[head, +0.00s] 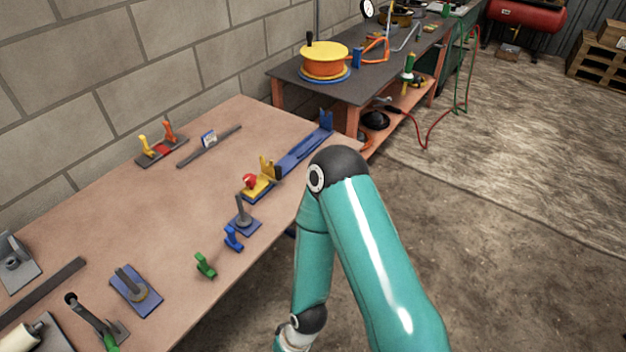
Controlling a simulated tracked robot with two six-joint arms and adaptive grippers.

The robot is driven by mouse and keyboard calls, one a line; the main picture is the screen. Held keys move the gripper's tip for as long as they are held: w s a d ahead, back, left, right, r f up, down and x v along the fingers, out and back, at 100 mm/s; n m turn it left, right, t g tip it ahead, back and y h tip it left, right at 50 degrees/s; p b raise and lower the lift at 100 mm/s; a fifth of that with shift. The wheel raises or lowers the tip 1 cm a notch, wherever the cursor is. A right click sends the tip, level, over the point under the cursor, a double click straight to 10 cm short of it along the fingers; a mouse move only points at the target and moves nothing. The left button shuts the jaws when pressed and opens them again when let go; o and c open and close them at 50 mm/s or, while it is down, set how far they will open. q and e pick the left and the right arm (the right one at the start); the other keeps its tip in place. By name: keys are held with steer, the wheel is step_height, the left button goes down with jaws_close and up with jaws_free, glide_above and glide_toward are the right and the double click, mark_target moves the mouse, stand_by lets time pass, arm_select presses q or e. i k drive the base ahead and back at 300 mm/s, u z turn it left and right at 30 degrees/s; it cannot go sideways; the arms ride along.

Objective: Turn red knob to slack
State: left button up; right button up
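A red knob (249,181) sits on a yellow block (260,190) near the right-hand edge of the brown table. The block stands on a blue base at the near end of a long blue rail. The knob is small here, and I cannot tell its turn position. My teal arm reaches in from the lower right, and its elbow is right of the knob. Its forearm hangs down beside the table edge, and the gripper is below the picture. My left gripper is not in view either.
The blue rail (303,150) runs away from the yellow block. A grey post on a blue plate (243,223), a blue clip (233,239) and a green clip (205,265) stand nearer. A dark workbench (385,75) adjoins the far end. The table middle is clear.

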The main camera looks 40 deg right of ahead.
mark_target(249, 179)
steer(key=u, duration=0.75)
steer(key=i, duration=0.1)
steer(key=z, duration=1.5)
steer(key=k, duration=0.95)
steer(key=z, duration=0.2)
steer(key=i, duration=0.95)
steer(key=u, duration=0.2)
steer(key=k, duration=0.85)
steer(key=z, duration=0.2)
steer(key=i, duration=0.7)
